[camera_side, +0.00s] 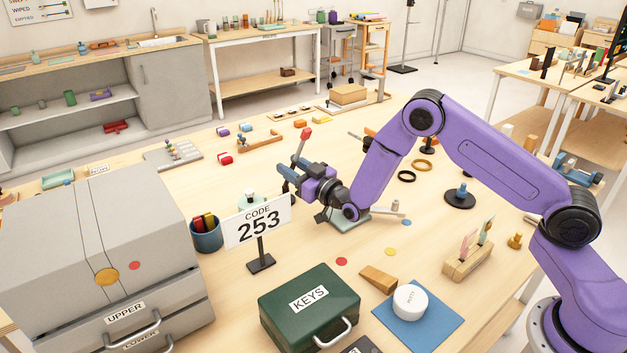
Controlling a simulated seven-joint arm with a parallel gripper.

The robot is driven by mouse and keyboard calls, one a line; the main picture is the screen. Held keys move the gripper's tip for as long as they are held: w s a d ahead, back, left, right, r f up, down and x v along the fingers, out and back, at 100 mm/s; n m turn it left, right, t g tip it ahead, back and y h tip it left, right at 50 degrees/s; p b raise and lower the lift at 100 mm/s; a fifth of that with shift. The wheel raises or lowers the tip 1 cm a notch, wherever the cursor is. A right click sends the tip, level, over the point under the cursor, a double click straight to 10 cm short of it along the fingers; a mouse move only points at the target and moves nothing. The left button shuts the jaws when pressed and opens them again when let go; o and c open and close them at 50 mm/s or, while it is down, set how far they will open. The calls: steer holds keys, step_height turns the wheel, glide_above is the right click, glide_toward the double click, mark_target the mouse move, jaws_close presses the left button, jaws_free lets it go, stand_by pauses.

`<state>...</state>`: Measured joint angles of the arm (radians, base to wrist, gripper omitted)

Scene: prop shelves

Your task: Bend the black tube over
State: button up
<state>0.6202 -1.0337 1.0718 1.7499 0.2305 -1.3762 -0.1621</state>
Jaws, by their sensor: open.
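My gripper (284,180) is over the middle of the table, its blue fingers apart and pointing left. I see nothing clearly held between them. A thin upright stick with a red tip (306,134) rises just behind the fingers; its lower end is hidden by the gripper. I cannot tell whether it is the black tube.
A grey drawer cabinet (90,250) fills the left. A green KEYS case (310,305), a white round tub (410,301) and a wooden holder (467,264) stand nearer.

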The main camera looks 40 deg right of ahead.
steer(key=v, duration=1)
steer(key=shift+a, duration=0.15)
steer(key=s+a+r+m+g+h, duration=0.1)
steer(key=s+a+m+h, duration=0.35)
steer(key=m+h, duration=0.2)
steer(key=shift+h, duration=0.25)
steer(key=w+d, duration=0.1)
steer(key=w, duration=0.4)
steer(key=w+d, duration=0.1)
steer(key=w, duration=0.4)
steer(key=w+d, duration=0.1)
steer(key=w, duration=0.5)
steer(key=shift+d+r, duration=0.1)
jaws_close()
